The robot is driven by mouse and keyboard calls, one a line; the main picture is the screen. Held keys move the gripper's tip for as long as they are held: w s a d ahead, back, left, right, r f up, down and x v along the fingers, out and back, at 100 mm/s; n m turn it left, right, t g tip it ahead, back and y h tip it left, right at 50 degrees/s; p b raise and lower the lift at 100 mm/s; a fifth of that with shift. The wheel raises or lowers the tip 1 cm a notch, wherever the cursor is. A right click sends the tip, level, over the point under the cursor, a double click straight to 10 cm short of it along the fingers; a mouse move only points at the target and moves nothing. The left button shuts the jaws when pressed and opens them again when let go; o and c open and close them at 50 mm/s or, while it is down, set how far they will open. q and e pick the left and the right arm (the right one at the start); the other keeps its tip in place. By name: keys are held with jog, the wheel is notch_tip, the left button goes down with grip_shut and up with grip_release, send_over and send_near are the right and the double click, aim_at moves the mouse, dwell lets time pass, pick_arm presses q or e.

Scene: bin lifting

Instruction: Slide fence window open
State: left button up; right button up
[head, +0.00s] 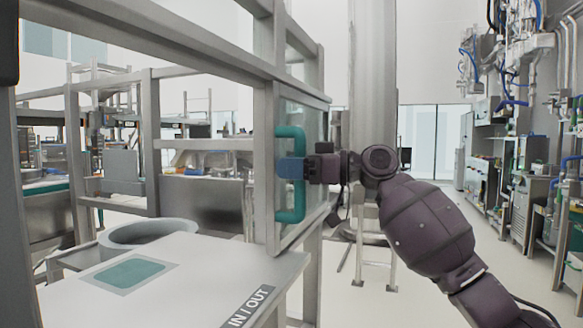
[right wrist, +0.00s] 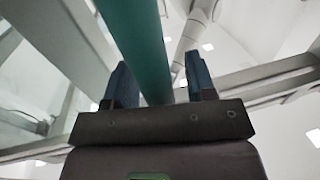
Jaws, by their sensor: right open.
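The fence window (head: 308,125) is a clear pane in a grey metal frame, right of centre in the head view. Its teal upright handle (head: 299,205) is on the near side of the pane. My right gripper (head: 290,168) is at the middle of the handle, reaching in from the right. In the right wrist view, the teal handle (right wrist: 143,45) passes between the two blue fingers of the right gripper (right wrist: 155,85), with gaps visible, so the jaws are open around it. My left gripper is not in view.
A pale table (head: 190,275) marked IN / OUT stands in front of the fence, with a grey round ring (head: 150,232) behind its teal square. Grey fence posts (head: 150,140) stand at left.

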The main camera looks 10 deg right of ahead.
jog(key=shift+d, duration=0.1)
pick_arm(q)
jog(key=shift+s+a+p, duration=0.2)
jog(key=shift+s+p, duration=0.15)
jog(key=shift+p, duration=0.25)
pick_arm(e)
jog(key=v, duration=1)
jog(key=shift+s+d, duration=0.2)
jog(key=shift+d, duration=0.05)
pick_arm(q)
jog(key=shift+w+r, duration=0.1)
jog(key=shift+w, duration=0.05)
pick_arm(e)
jog(key=shift+r, duration=0.1)
